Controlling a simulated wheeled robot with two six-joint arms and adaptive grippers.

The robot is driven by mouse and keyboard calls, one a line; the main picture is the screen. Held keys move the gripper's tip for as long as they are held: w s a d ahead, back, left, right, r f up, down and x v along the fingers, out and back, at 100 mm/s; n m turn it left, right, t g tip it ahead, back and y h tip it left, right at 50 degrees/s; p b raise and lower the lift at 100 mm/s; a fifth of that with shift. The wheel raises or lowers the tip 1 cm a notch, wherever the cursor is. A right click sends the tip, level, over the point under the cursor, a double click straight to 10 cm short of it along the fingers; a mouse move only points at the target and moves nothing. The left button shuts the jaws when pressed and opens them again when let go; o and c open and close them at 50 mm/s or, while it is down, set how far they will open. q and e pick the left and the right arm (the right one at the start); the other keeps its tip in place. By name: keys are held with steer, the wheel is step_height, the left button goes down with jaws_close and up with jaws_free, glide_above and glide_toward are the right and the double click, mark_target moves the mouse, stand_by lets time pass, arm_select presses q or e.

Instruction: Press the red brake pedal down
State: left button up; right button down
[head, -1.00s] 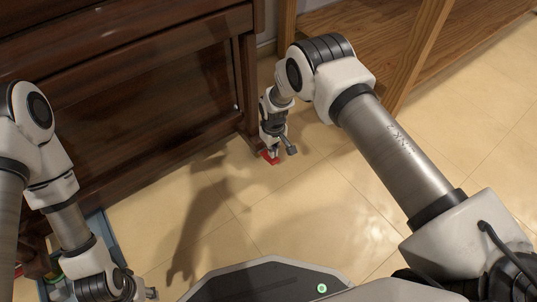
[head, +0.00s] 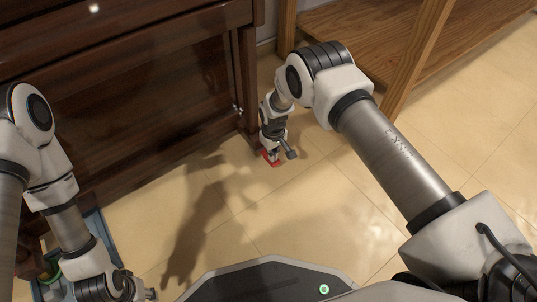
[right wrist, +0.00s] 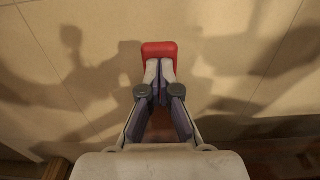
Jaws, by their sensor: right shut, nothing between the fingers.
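The red brake pedal (head: 275,163) is low at the foot of the dark wooden piano, near the middle of the head view. In the right wrist view, its flat red pad (right wrist: 160,48) shows just beyond the fingertips. My right gripper (head: 272,152) points down at the pedal, its fingers shut and empty. In the right wrist view, the fingertips (right wrist: 160,68) overlap the near part of the pad; whether they touch it I cannot tell. My left gripper (head: 150,294) is at the lower left, away from the pedal, its fingers too small to read.
The dark piano body (head: 150,110) stands at the left and behind the pedal. A wooden shelf (head: 400,75) stands at the upper right. A blue bin (head: 96,222) is partly hidden behind my left arm. The tiled floor (head: 330,220) in front is clear.

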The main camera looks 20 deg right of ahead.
steer(key=shift+f, duration=0.4)
step_height(320, 180, up, 9)
steer(key=p, duration=0.7)
steer(key=shift+r, duration=0.1)
